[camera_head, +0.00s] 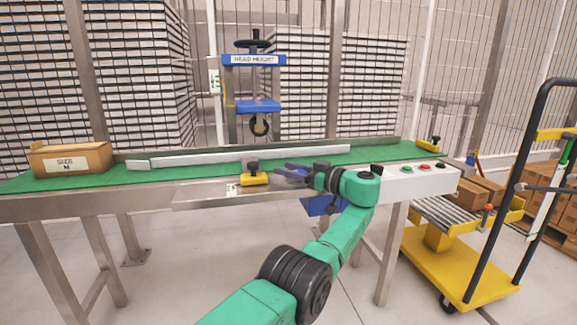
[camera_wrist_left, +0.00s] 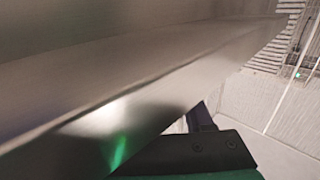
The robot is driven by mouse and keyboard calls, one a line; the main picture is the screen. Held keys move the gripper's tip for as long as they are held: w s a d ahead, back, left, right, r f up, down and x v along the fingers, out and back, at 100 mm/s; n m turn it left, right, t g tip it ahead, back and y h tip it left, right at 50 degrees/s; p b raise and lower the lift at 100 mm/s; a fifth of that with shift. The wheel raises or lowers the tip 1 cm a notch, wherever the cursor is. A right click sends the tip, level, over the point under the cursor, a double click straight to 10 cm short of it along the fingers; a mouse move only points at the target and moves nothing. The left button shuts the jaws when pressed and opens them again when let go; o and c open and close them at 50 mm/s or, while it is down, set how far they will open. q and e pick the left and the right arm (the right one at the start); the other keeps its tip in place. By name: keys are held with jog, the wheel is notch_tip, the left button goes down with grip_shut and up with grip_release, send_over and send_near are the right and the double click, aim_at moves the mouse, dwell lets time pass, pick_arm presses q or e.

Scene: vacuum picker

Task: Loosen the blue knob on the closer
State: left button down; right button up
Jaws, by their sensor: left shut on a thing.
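The closer has a blue head (camera_head: 254,60) marked "HEAD HEIGHT", with a black handwheel (camera_head: 253,44) on top and a blue plate (camera_head: 258,106) lower down. I cannot make out a blue knob clearly in either view. My left gripper (camera_head: 281,171) is at the front edge of the conveyor, in front of and to the right of the closer's column, its dark bluish fingers pointing left. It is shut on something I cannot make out. The left wrist view shows mostly blurred grey metal and a dark part of my gripper (camera_wrist_left: 203,117). My right gripper is out of view.
A cardboard box (camera_head: 70,158) stands on the green belt (camera_head: 130,170) at left. A button panel (camera_head: 425,177) is right of my wrist. A yellow cart (camera_head: 470,268) stands at right.

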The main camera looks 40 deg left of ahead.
pick_arm(q)
jog(key=shift+d, duration=0.1)
dwell(0.5)
jog(key=shift+c, duration=1.5)
grip_release()
jog(key=shift+g, duration=0.4)
